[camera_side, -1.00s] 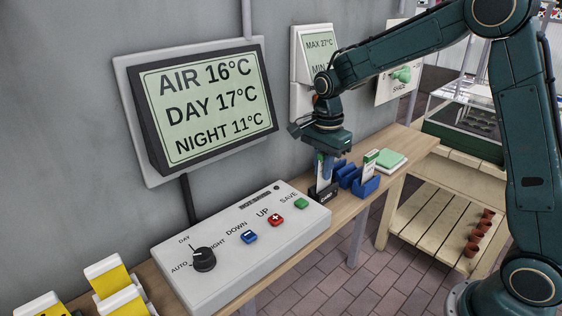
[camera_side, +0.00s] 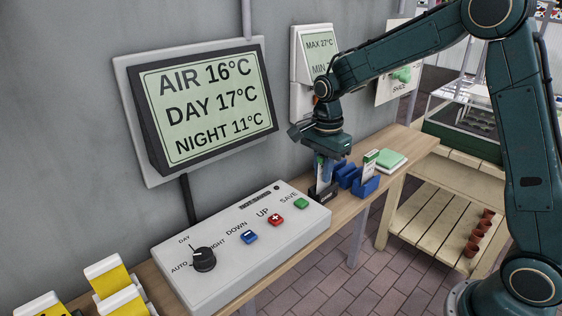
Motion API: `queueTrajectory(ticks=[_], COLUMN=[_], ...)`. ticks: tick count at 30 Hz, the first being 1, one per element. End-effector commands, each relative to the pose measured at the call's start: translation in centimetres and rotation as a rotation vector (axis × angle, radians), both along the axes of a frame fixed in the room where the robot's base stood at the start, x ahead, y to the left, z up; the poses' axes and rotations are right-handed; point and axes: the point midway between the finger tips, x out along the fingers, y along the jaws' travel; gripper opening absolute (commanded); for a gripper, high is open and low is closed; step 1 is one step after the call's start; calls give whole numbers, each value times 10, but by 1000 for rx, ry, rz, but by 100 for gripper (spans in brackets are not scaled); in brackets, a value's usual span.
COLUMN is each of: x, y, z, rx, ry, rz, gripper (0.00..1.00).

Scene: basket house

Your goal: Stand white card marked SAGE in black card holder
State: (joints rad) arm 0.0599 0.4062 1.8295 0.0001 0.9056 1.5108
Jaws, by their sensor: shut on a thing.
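My gripper (camera_side: 326,172) points down at the far end of the wooden shelf, just past the control box. It is shut on a white card (camera_side: 321,171), of which only a narrow strip shows between the fingers. The word on this card cannot be read. The black card holder (camera_side: 323,192) stands on the shelf directly below the gripper. The card's lower edge is at the holder, but I cannot tell whether it sits in the slot.
A blue rack (camera_side: 366,187) with a white and green card (camera_side: 370,161) stands close right of the gripper. A green pad (camera_side: 392,160) lies beyond it. The grey control box (camera_side: 240,245) with buttons and a dial is at near left. The wall display (camera_side: 205,105) hangs behind.

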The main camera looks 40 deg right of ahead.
Motion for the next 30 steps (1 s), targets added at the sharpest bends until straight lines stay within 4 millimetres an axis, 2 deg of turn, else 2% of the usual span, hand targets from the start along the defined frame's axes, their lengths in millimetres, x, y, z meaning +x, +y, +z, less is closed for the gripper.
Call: queueTrajectory(ticks=[26, 27, 30], x=[0, 0, 0], y=[0, 0, 0], z=[-7, -7, -7], rx=[0, 0, 0], ry=[1, 0, 0], rz=[0, 0, 0], gripper=[0, 19, 39])
